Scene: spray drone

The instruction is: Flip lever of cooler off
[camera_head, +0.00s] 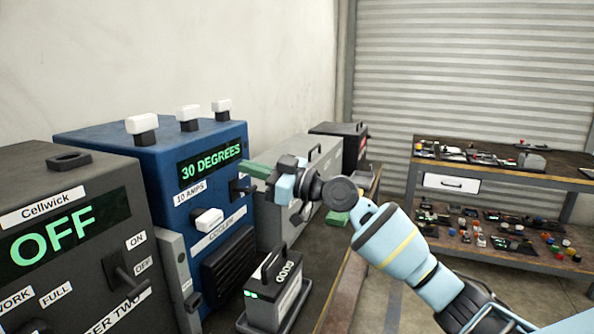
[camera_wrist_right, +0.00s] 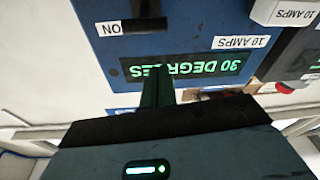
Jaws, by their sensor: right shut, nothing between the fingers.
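The cooler is a blue box (camera_head: 155,165) with a lit green display (camera_head: 208,160) reading "30 DEGREES" and a "10 AMPS" label. A dark lever (camera_head: 240,187) is on its front near the right edge, below the display. In the right wrist view, upside down, a dark lever (camera_wrist_right: 147,22) stands beside an "ON" label (camera_wrist_right: 109,28); its tip is cut off by the frame. My right gripper (camera_head: 257,170) is shut and empty, its green fingers close to the display's right end. Its fingers (camera_wrist_right: 157,88) overlap the display in the wrist view. Contact cannot be told. My left gripper is out of view.
A dark Cellwick box (camera_head: 70,190) reading "OFF" stands left of the cooler. A white-capped switch (camera_head: 207,220) sticks out of the cooler's front. A small black-and-grey battery-like unit (camera_head: 277,300) stands in front. A grey case (camera_head: 312,165) is behind my gripper. Shelves (camera_head: 510,175) stand right.

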